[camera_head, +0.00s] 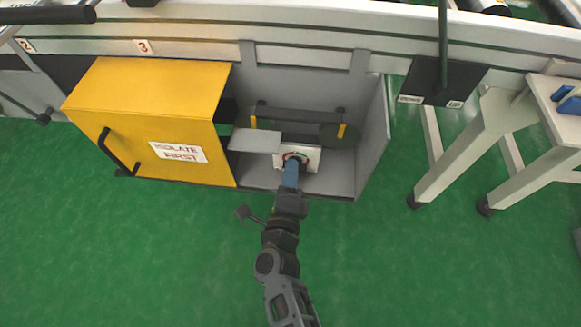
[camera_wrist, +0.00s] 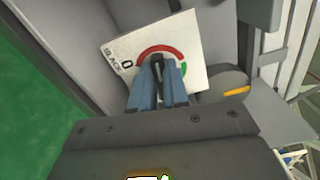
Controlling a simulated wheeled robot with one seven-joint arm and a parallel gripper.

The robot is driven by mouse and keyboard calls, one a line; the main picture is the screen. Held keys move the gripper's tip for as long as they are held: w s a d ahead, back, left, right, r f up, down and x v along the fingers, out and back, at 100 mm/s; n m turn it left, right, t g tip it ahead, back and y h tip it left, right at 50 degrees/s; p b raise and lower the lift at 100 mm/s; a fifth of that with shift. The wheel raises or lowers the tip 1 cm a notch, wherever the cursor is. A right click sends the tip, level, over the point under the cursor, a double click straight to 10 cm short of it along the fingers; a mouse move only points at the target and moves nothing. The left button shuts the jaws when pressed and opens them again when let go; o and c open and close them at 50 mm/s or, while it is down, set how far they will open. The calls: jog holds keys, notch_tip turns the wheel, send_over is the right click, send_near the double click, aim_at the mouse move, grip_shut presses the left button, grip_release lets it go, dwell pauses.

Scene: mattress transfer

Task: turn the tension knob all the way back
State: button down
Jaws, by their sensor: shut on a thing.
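The tension knob (camera_wrist: 157,63) is a dark knob on a white dial plate (camera_wrist: 193,45), seen in the wrist view. The plate carries a red and green arc and a "0" mark at the arc's left end. My gripper (camera_wrist: 158,80) has its blue fingers on both sides of the knob and is shut on it. In the head view my gripper (camera_head: 291,172) reaches into the open grey box to the dial plate (camera_head: 312,158). The fingers hide most of the knob, and I cannot tell its exact setting.
A yellow cover (camera_head: 145,105) marked "ISOLATE FIRST" stands left of the grey box (camera_head: 373,135). A grey flap (camera_head: 255,141) and dark rollers with yellow marks lie behind the plate. A white bench (camera_head: 465,150) stands at right. Green floor in front is clear.

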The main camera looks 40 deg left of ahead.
jog(key=n+p, duration=0.1)
jog(key=n, duration=0.2)
jog(key=shift+n, duration=0.4)
jog(key=n+p, duration=0.1)
jog(key=n, duration=0.2)
jog(key=shift+f+p, duration=0.2)
jog(key=shift+p, duration=0.1)
jog(key=n, duration=0.2)
jog(key=n+p, duration=0.1)
jog(key=n, duration=0.4)
jog(key=shift+d+f, duration=0.15)
jog(key=shift+f, duration=0.1)
jog(key=shift+n+p, duration=0.3)
jog(key=c, duration=1.1)
grip_release()
jog(key=shift+w, duration=0.1)
jog(key=p+v, duration=0.2)
jog(key=v, duration=0.6)
